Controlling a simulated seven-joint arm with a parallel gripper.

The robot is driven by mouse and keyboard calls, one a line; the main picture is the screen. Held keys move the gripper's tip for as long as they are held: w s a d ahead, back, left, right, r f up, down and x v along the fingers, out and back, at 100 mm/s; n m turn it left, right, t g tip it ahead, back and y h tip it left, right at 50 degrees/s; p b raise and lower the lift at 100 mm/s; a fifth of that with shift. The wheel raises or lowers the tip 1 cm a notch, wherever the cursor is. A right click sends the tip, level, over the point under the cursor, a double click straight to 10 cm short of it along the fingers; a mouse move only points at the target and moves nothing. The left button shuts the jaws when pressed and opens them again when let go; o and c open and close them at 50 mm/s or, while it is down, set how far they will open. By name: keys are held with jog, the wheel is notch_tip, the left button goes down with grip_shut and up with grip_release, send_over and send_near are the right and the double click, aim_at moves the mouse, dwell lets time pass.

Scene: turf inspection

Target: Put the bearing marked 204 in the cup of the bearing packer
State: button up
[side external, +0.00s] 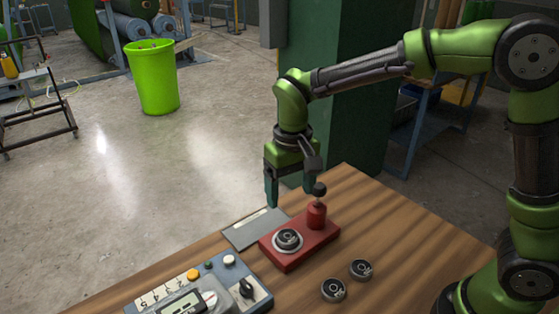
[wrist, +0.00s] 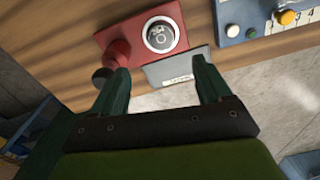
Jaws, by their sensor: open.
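The red bearing packer (side external: 297,262) sits on the wooden table, with a post and black knob (side external: 319,189) on its right. A dark bearing (side external: 289,238) sits in its pale-rimmed cup; it also shows in the wrist view (wrist: 160,36). Two more dark bearings lie on the table in front of the packer, one nearer (side external: 333,289) and one farther right (side external: 361,270). Their markings are too small to read. My gripper (side external: 290,197) is open and empty, above and behind the packer. In the wrist view its fingertips (wrist: 160,66) are apart over the table's edge area.
A grey plate (side external: 254,229) with a pale label lies behind the packer. A control box (side external: 205,290) with buttons and a knob stands at the table's left front. Bare table lies right of the loose bearings. A green bin (side external: 154,80) stands on the floor.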

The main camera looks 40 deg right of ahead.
jog(key=s+d+r+m+t+y, duration=0.1)
jog(key=s+d+r+t, duration=0.2)
jog(key=s, duration=0.4)
jog(key=s+d+r+m+t, duration=0.1)
jog(key=s+d+r+t, duration=0.3)
jog(key=s+d, duration=0.3)
jog(key=shift+s+d+r+y, duration=0.25)
jog(key=shift+s+r+y, duration=0.15)
jog(key=shift+s+r, duration=0.2)
jog(key=shift+r, duration=0.1)
dwell(0.3)
